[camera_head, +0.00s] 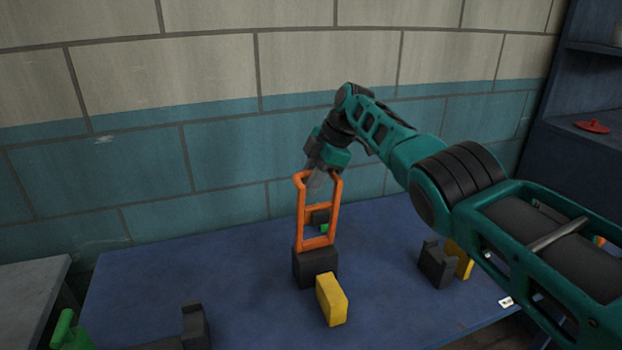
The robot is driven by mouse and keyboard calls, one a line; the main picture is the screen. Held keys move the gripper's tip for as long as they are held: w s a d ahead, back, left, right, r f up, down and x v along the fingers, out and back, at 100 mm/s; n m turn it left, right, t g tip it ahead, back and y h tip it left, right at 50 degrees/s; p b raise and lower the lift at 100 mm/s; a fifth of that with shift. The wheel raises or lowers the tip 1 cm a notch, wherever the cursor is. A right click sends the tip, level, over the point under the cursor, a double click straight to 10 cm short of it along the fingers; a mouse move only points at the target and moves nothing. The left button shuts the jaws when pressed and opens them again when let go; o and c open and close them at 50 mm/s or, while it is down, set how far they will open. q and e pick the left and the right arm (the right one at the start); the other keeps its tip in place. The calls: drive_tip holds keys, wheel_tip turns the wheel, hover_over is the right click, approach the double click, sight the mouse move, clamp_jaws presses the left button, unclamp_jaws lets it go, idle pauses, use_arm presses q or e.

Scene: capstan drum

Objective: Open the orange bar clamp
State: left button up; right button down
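The orange bar clamp (335,221) is an upright orange frame with a crossbar, standing on a dark block (316,266) on the blue table. My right arm reaches in from the right, and my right gripper (315,182) points down at the top end of the orange frame. Its fingers are small and partly hidden by the frame, so I cannot tell whether they are open or shut, or whether they touch it. My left gripper is not in view.
A yellow block (331,299) stands just in front of the dark block. Another dark notched block (436,264) and a yellow piece (459,259) are to the right. A green handle (66,331) and a dark part (194,325) are at front left. The blue table (180,262) is clear at left.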

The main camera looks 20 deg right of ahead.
drive_tip(key=c, duration=1.1)
unclamp_jaws()
drive_tip(key=shift+f, duration=0.2)
drive_tip(key=shift+r, duration=0.1)
drive_tip(key=v, duration=1.2)
drive_tip(key=shift+s+d+r, duration=0.1)
drive_tip(key=shift+d+r, duration=0.05)
drive_tip(key=shift+r, duration=0.2)
drive_tip(key=shift+f, duration=0.1)
